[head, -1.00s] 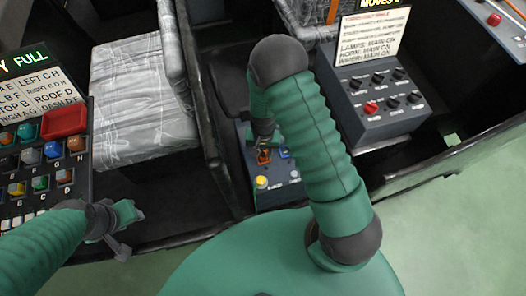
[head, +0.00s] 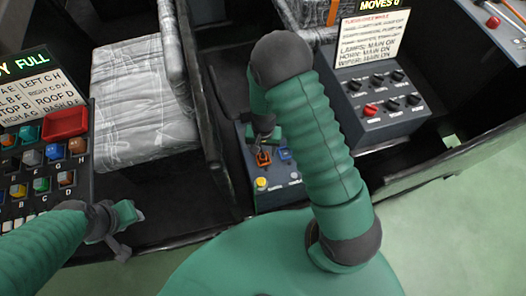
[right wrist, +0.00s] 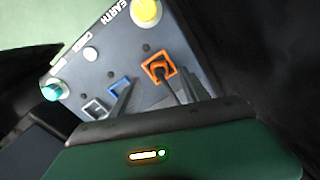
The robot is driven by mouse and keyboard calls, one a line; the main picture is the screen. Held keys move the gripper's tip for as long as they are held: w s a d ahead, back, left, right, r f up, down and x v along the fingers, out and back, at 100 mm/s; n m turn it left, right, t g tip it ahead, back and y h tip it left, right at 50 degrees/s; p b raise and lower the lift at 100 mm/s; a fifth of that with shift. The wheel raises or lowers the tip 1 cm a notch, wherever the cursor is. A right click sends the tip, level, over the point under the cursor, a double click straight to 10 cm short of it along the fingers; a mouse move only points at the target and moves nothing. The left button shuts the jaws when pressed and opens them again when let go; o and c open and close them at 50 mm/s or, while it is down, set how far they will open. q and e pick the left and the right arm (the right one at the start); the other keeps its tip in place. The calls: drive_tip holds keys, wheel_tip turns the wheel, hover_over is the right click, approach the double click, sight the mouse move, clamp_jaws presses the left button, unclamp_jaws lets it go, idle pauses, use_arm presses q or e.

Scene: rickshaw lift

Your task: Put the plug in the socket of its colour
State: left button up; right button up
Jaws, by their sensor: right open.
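A grey socket box (head: 272,190) stands below my right arm. It has an orange square socket (head: 264,158) and a blue square socket (head: 284,153). In the right wrist view, the orange socket (right wrist: 159,67) has a dark piece in its middle; I cannot tell whether that is a plug or the opening. The blue socket (right wrist: 121,86) and a grey socket (right wrist: 95,109) lie left of it. My right gripper (right wrist: 156,97) is open over the box, with its fingers apart near the orange and blue sockets. My left gripper (head: 132,215) is near the left panel; its jaw state is unclear.
The box carries a yellow knob (right wrist: 146,11) and a teal knob (right wrist: 54,91). A button panel (head: 45,165) stands at the left, beside a wrapped seat (head: 145,105). A switch box (head: 380,105) with a sign is at the right. Dark frame rails surround the box.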

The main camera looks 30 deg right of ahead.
wheel_tip(320, 180, up, 9)
drive_tip(key=p, duration=0.2)
wheel_tip(320, 180, up, 6)
drive_tip(key=r+n+t, duration=0.1)
drive_tip(key=n, duration=0.2)
hover_over(263, 155)
drive_tip(key=s+a, duration=0.2)
drive_tip(key=s+a+r+n+t, duration=0.1)
drive_tip(key=s+a+r+n, duration=0.1)
drive_tip(key=s+r+n, duration=0.2)
drive_tip(key=shift+s+r+t, duration=0.3)
drive_tip(key=shift+s+r, duration=0.15)
drive_tip(key=shift+s, duration=0.45)
